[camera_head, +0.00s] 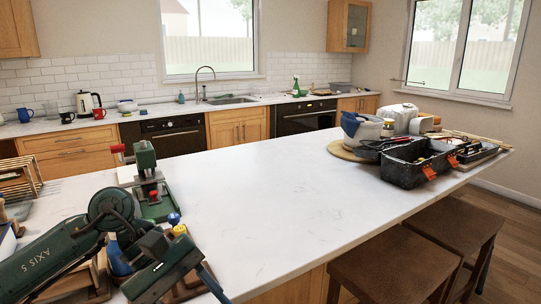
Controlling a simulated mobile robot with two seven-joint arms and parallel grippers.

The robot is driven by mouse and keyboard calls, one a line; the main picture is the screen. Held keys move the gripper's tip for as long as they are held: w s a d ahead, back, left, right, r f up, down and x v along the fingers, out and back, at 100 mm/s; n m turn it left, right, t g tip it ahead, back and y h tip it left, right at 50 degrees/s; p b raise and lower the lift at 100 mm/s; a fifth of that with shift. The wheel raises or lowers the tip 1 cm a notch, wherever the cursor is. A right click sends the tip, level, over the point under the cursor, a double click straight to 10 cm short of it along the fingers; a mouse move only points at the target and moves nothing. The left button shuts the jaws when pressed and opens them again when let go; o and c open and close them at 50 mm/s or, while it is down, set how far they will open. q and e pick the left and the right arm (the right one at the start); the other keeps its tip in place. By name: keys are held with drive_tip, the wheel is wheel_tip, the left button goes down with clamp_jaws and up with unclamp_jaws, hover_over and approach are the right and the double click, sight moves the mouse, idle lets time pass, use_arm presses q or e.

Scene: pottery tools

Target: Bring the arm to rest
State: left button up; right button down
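My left arm comes in from the lower left, dark green, and its gripper (172,268) is over the near left part of the white counter (300,190). The fingers are dark and partly hidden by the gripper body, so I cannot tell whether they are open or shut. Small blue and yellow parts show right behind the gripper; I cannot tell whether they touch it. My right gripper is not in view.
A green bench tool (148,178) with a red knob stands just beyond my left gripper. A wooden rack (20,180) is at the far left. The counter's middle is clear. Brown stools (395,265) stand in front.

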use_arm(q)
drive_tip(key=s+d+r+n+h, duration=0.3)
drive_tip(key=d+r+n+h, duration=0.1)
drive_tip(key=d+n+h, duration=0.55)
drive_tip(key=w+a+f+n+t+y+p, duration=0.1)
drive_tip(key=w+a+f+n+t+y, duration=0.15)
drive_tip(key=n+t, duration=0.7)
drive_tip(key=w+a+f+n+t+y+p, duration=0.1)
drive_tip(key=w+a+f+n+t, duration=0.2)
drive_tip(key=n, duration=1.1)
drive_tip(key=w+a+f+n+t+y, duration=0.1)
drive_tip(key=w+f+n+t, duration=0.15)
drive_tip(key=n+t, duration=0.75)
drive_tip(key=s+a+f+n+g+y, duration=0.2)
drive_tip(key=s+f+n+y, duration=0.1)
drive_tip(key=f+n, duration=0.3)
drive_tip(key=s+a+f+n+g+y, duration=0.2)
drive_tip(key=s+f+n+g+y, duration=0.1)
drive_tip(key=s+f+n, duration=0.2)
drive_tip(key=s+a+f+n+g+y+p, duration=0.1)
drive_tip(key=s+a+f+n+g+y, duration=0.2)
drive_tip(key=s+f+n, duration=0.2)
wheel_tip(320, 180, down, 6)
drive_tip(key=n, duration=0.3)
drive_tip(key=shift+n+y, duration=0.3)
drive_tip(key=shift+s, duration=0.1)
